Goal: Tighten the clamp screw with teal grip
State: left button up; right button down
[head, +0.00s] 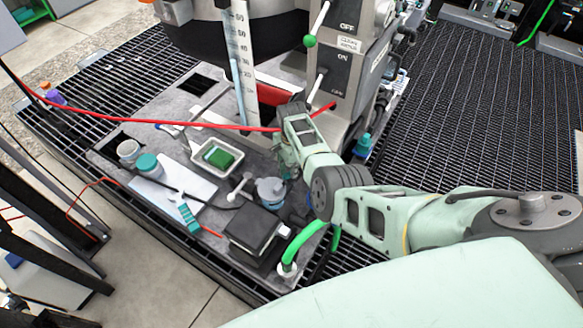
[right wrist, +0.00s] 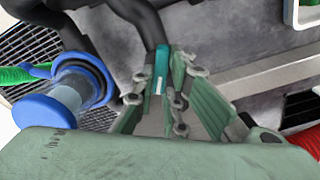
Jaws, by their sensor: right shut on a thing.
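The teal grip (right wrist: 161,66) of the clamp screw shows in the right wrist view as a small upright cylinder with a pale mark, at the end of a dark rod. My right gripper (right wrist: 178,80) is shut on the teal grip, which lies at the tips of its green ribbed fingers. In the head view my right gripper (head: 287,158) reaches in from the right, close beside the grey machine stand, and hides the clamp screw there. My left gripper is not in view.
A clear tube with blue ends (right wrist: 72,92) stands left of the fingers in the right wrist view. In the head view, a tray with a green block (head: 218,156), a black box (head: 255,232) and a red hose (head: 205,125) are near the gripper. Switch levers (head: 318,87) rise behind it.

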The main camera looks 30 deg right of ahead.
jog(key=m, duration=0.6)
jog(key=shift+s, duration=0.15)
jog(key=m, duration=0.6)
jog(key=shift+s+a, duration=0.1)
jog(key=shift+m, duration=0.4)
jog(key=c, duration=1.8)
grip_release()
notch_tip(320, 180, up, 12)
jog(key=shift+s+f, duration=0.1)
jog(key=shift+s, duration=0.05)
